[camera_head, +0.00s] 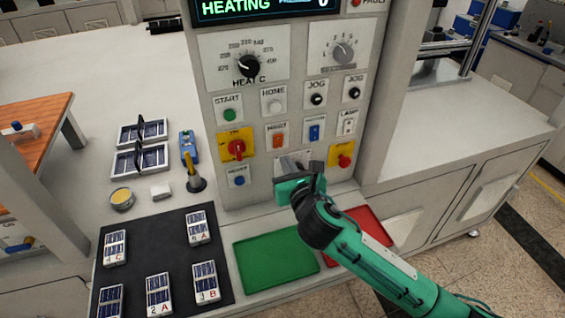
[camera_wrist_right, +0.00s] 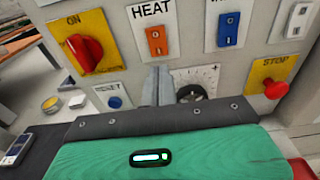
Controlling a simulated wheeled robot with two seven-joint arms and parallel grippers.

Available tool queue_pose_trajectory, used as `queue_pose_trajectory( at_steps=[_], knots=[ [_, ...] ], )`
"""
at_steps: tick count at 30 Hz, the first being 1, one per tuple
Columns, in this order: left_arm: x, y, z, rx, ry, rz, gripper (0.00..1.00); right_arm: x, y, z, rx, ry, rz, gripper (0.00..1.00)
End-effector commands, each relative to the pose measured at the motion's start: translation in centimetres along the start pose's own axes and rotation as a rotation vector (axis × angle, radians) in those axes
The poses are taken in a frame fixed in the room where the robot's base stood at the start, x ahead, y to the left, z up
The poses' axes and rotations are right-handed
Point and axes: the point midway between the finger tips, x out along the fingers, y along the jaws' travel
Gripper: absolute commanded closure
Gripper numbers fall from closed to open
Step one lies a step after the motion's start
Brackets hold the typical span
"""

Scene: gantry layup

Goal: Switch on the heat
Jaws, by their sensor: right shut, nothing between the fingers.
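The HEAT switch is an orange rocker (camera_wrist_right: 158,41) on a white plate in the right wrist view. In the head view it is the orange rocker (camera_head: 279,135) in the middle of the grey panel. The display (camera_head: 250,8) above reads HEATING. My right gripper (camera_head: 290,162) is shut and empty, in front of the panel just below the HEAT switch. In the right wrist view its grey fingers (camera_wrist_right: 156,86) lie below the orange rocker; whether they touch the panel I cannot tell. My left gripper is not in view.
A red ON knob (camera_head: 237,148) sits left of the HEAT switch, a blue rocker (camera_head: 314,132) right, and a red STOP button (camera_head: 344,160) lower right. A small dial (camera_wrist_right: 190,94) is partly behind the fingers. A green tray (camera_head: 275,258) lies below the panel.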

Motion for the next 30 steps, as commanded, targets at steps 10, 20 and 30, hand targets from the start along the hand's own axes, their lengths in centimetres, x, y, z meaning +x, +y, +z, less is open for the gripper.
queue_pose_trajectory(
  at_steps=[10,20,30],
  knots=[
    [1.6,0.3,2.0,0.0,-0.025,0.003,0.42,-4.5,-0.2,-1.4,0.0,0.001,0.001,1.0],
    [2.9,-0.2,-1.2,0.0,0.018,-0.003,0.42,-9.2,-0.1,-2.1,0.0,0.0,0.002,1.0],
    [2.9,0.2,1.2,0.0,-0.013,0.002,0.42,-9.8,-0.1,-2.1,0.0,0.0,0.0,1.0]
  ],
)
